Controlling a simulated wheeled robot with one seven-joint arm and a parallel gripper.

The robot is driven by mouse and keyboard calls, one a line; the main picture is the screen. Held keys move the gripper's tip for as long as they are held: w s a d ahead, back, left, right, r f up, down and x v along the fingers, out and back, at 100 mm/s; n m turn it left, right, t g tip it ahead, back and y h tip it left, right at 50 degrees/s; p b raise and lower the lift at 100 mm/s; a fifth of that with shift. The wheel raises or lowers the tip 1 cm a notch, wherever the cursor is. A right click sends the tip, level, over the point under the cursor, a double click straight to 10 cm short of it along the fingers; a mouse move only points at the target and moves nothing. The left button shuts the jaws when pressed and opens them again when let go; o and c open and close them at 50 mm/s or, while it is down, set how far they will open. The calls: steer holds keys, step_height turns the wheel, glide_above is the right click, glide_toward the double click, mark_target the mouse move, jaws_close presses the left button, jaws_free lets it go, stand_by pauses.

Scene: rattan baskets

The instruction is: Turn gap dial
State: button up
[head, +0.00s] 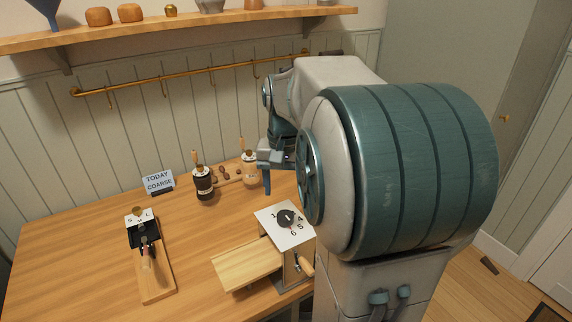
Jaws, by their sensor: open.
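The gap dial (287,219) is a dark round knob on a white numbered plate (266,212). The plate is the top of a box-like device with a wooden handle (306,264) on its side. Numbers 1, 4, 5 and 6 can be made out around the dial; its exact setting is too small to read. My gripper (266,180) is open, fingers pointing down, above and behind the dial and apart from it. My arm hides the right side of the table. A sign (158,181) at the back reads "TODAY COARSE".
Two jars with wooden-handled tops, one dark (204,188) and one tan (250,172), stand at the back. A device with an S-M-L plate (139,219) stands on a board at the left. A light wooden board (246,264) juts left of the dial box. The table's middle is clear.

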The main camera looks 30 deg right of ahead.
step_height(320, 180, up, 6)
stand_by(0.6)
steer(key=s+a+f+n+t, duration=0.3)
steer(key=s+a+f+n, duration=0.3)
steer(key=s+a+f, duration=0.4)
steer(key=shift+s+a+f+n, duration=0.35)
steer(key=shift+s+a, duration=0.55)
steer(key=shift+s, duration=0.35)
